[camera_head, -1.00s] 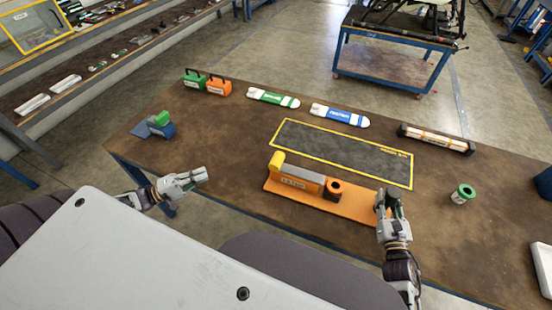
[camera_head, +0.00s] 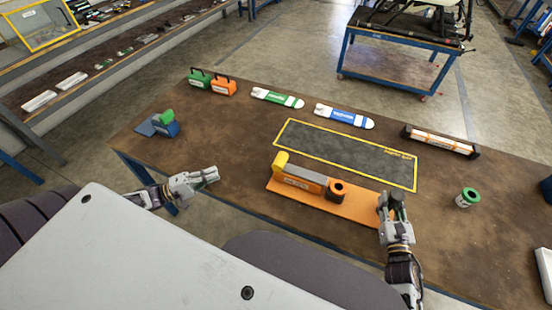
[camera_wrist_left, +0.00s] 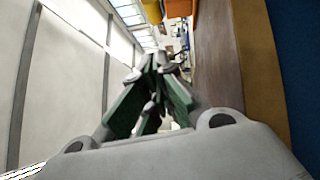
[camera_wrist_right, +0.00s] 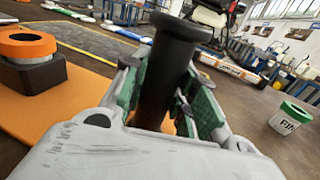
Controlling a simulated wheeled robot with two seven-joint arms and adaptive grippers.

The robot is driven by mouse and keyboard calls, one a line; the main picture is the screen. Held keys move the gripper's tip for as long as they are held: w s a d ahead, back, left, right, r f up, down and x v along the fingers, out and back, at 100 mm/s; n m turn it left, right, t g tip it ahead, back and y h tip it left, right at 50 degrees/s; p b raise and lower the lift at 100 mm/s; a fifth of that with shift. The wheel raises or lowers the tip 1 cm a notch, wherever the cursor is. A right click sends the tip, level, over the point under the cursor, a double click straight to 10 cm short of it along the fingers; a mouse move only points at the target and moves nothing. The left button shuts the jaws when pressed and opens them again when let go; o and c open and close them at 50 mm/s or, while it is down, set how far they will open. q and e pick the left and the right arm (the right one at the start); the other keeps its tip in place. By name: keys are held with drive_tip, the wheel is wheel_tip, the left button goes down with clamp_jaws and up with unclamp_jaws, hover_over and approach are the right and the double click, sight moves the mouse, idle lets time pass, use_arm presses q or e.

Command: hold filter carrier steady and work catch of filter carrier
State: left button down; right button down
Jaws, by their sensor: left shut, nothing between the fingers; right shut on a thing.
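The filter carrier is a long orange plate (camera_head: 352,207) on the table, with an orange housing under a grey bar (camera_head: 306,173), a yellow piece (camera_head: 281,161) at its left end and an orange ring on a dark block (camera_head: 337,189). The ring also shows in the right wrist view (camera_wrist_right: 27,45). My right gripper (camera_head: 392,204) is at the plate's right end, shut on an upright black post (camera_wrist_right: 168,75) with a flared top. The post's foot is hidden. My left gripper (camera_head: 214,174) is shut and empty, left of the yellow piece and apart from it.
A yellow-edged dark mat (camera_head: 345,153) lies behind the carrier. A green-topped can (camera_head: 467,198) stands at right. Green and blue bottles (camera_head: 344,116), a black-ended bar (camera_head: 440,142), small boxes (camera_head: 222,86) and a blue-green block (camera_head: 166,123) lie farther out.

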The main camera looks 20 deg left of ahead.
use_arm(q)
drive_tip(key=x, duration=1.5)
drive_tip(key=shift+w+d, duration=0.1)
drive_tip(key=shift+d, duration=0.05)
drive_tip(key=d, duration=0.2)
drive_tip(key=w+d, duration=0.1)
drive_tip(key=shift+d+r, duration=0.1)
drive_tip(key=shift+r, duration=0.15)
drive_tip(key=shift+w+d+r, duration=0.1)
drive_tip(key=shift+d+r, duration=0.1)
drive_tip(key=shift+d, duration=0.7)
drive_tip(key=shift+d, duration=1.75)
drive_tip(key=shift+a, duration=0.1)
